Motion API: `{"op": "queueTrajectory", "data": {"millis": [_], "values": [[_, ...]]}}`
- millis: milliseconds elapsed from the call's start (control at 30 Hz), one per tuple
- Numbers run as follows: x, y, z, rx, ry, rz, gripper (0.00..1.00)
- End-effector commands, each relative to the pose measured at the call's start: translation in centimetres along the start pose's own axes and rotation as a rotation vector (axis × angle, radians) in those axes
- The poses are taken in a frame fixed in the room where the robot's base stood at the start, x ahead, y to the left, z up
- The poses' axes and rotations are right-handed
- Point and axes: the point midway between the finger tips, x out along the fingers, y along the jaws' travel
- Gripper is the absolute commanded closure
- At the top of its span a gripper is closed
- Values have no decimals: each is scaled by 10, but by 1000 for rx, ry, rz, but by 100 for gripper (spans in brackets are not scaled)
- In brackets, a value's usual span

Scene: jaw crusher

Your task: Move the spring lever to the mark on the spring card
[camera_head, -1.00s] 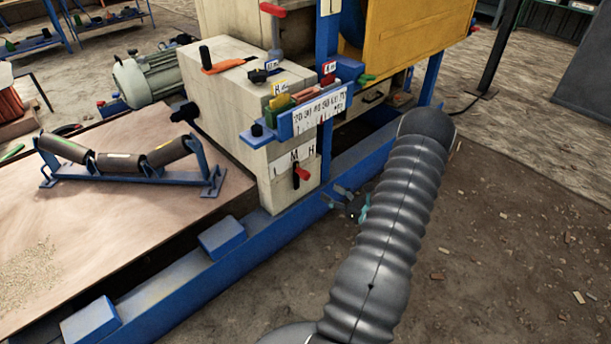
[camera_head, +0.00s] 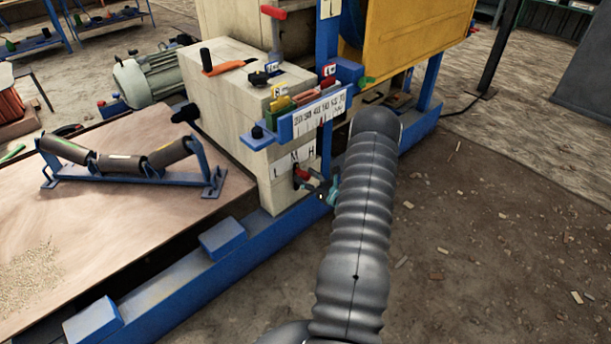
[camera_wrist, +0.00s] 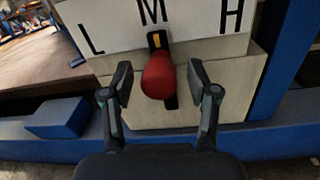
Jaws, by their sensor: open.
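The spring lever has a red knob (camera_wrist: 158,76), with a black slot below it and a black, yellow-tipped piece (camera_wrist: 155,40) above it, just under the letter M. A white plate (camera_wrist: 190,22) lettered L, M and H is behind it. The lever also shows in the head view (camera_head: 301,172), low on the pale block's front. My gripper (camera_wrist: 160,84) is open, one finger on each side of the knob, with gaps visible. In the head view my gripper (camera_head: 322,187) is partly hidden by my arm. I cannot tell which small card is the spring card.
Above the lever, a blue bracket holds a numbered scale (camera_head: 319,112). Small cards (camera_head: 279,89) and coloured levers stand on the pale block (camera_head: 225,85). A blue beam (camera_head: 190,270) runs along its foot. The floor to the right is mostly clear.

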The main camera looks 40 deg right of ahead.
Motion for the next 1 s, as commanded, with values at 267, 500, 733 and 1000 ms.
{"op": "queueTrajectory", "data": {"millis": [267, 500, 733, 1000], "values": [[7, 0, 0, 1, 1, 0, 40], [7, 0, 0, 0, 0, 0, 68], [7, 0, 0, 0, 0, 0, 100], [-2, -8, 0, -27, -2, -20, 100]]}}
